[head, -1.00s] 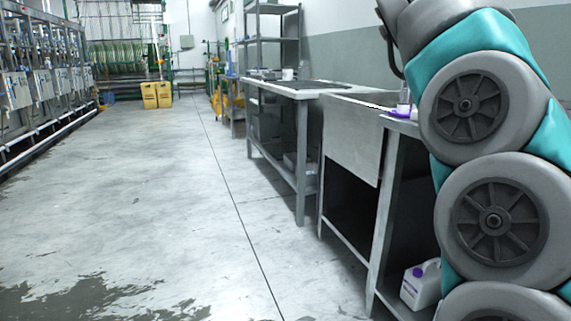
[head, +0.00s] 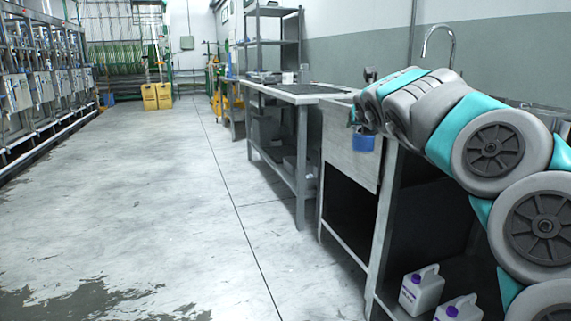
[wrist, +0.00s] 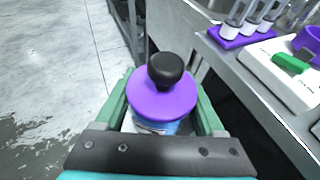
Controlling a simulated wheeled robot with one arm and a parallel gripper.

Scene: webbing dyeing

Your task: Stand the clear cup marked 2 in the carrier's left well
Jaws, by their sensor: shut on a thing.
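My gripper (wrist: 163,98) is shut on a blue container (wrist: 155,126) with a wide purple top and a black knob. The green fingers sit on both sides of it. In the head view the blue container (head: 364,141) hangs at the end of my arm, in front of the sink bench. No mark 2 shows on it. In the wrist view, several clear cylinders with white lower parts (wrist: 232,28) stand on a purple base (wrist: 238,41) on the bench. I cannot tell whether one is the cup marked 2, or whether this base is the carrier.
A white device (wrist: 282,84) with a green part (wrist: 290,63) lies near the bench edge, beside a purple ring (wrist: 309,40). White jugs (head: 421,288) stand on the lower shelf. A tap (head: 440,42) rises behind my arm. The floor (head: 150,190) to the left is open and partly wet.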

